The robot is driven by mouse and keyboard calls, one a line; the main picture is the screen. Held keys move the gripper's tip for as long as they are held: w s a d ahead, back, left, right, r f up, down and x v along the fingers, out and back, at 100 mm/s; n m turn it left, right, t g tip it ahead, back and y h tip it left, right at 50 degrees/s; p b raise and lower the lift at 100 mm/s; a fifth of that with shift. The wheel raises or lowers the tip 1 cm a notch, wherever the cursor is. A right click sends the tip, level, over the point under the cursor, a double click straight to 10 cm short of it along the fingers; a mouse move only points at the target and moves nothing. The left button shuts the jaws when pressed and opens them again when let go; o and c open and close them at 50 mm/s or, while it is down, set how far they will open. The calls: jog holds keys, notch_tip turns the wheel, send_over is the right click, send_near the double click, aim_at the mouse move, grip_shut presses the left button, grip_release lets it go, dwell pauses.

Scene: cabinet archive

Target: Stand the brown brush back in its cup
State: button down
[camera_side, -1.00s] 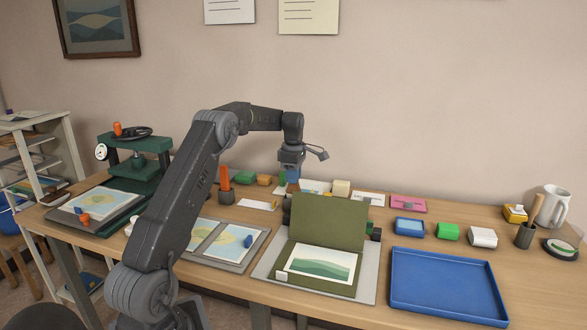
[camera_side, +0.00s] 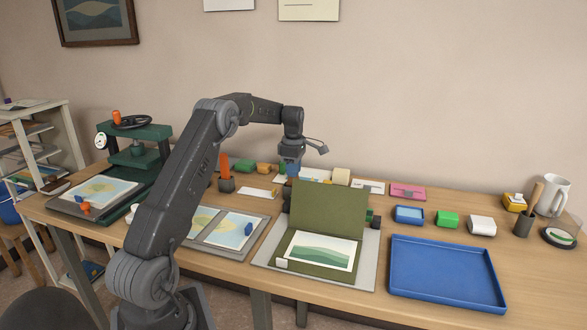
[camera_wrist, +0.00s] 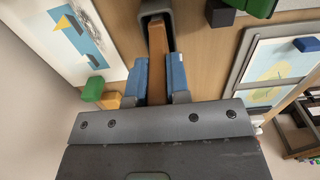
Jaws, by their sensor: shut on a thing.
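My gripper (camera_wrist: 159,85) has blue fingers shut on the brown brush (camera_wrist: 157,48) in the wrist view. The brush's far end overlaps the opening of a dark grey cup (camera_wrist: 143,8) at the top of that view. I cannot tell how far inside the cup it reaches. In the side view, my gripper (camera_side: 290,170) is low over the back of the table, behind the raised green folder lid. The held brush and this cup are mostly hidden there.
The green folder (camera_side: 328,207) stands open in front of my gripper. An orange brush (camera_side: 224,166) stands in a cup to the left. A blue tray (camera_side: 445,272) lies front right.

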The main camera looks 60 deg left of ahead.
jog(key=shift+f, duration=0.3)
jog(key=c, duration=1)
grip_release()
jog(key=shift+r, duration=3.5)
jog(key=shift+r, duration=6)
